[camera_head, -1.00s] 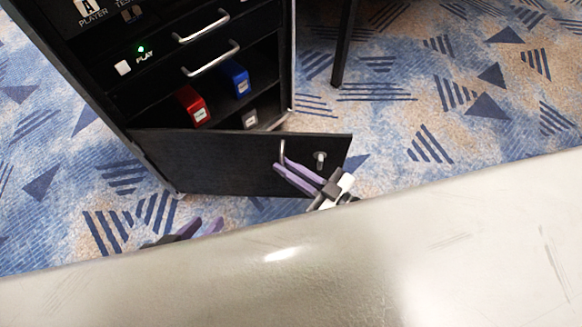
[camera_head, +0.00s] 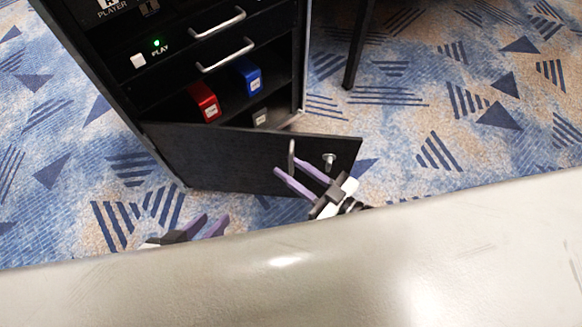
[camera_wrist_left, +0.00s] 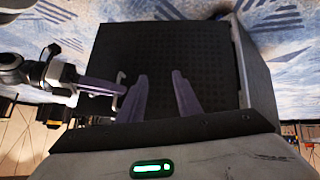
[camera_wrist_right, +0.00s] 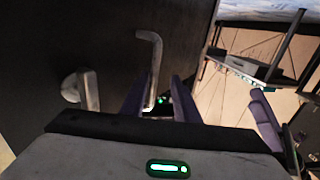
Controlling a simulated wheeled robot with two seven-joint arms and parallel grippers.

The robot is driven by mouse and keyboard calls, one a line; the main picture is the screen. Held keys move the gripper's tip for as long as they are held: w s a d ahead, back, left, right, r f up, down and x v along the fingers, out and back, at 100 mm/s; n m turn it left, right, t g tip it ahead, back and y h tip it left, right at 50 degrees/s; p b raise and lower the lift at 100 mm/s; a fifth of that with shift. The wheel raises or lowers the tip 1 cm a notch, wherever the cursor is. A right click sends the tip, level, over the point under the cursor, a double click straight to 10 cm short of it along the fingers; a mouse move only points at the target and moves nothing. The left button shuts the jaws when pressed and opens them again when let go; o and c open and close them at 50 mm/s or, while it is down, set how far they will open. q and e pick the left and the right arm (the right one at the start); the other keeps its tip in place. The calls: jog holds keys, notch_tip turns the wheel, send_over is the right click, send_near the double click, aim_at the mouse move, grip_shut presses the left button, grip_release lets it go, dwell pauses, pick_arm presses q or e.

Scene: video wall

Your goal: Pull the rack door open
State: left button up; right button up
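The black rack door (camera_head: 225,160) stands partly open at the bottom of the black rack (camera_head: 120,75), hinged at its left edge. Its metal handle (camera_head: 291,153) is near its free edge, beside a round metal knob or lock (camera_head: 329,160). My right gripper (camera_head: 287,166) is at the handle with its fingers apart. In the right wrist view, the handle (camera_wrist_right: 152,48) reaches down between the parted fingers, near the left one; contact is unclear. My left gripper (camera_head: 215,217) is open and empty in front of the door. In the left wrist view, a dark dotted panel (camera_wrist_left: 165,60) lies beyond its fingers.
Inside the rack sit a red box (camera_head: 205,102), a blue box (camera_head: 246,75) and a dark box with a pale label. Two metal drawer handles are above. A dark leg (camera_head: 358,45) stands right of the rack. Patterned carpet is clear to the right.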

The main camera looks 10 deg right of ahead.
jog(key=p+v, duration=0.1)
jog(key=v, duration=0.9)
jog(key=shift+p, duration=0.4)
jog(key=shift+d, duration=0.1)
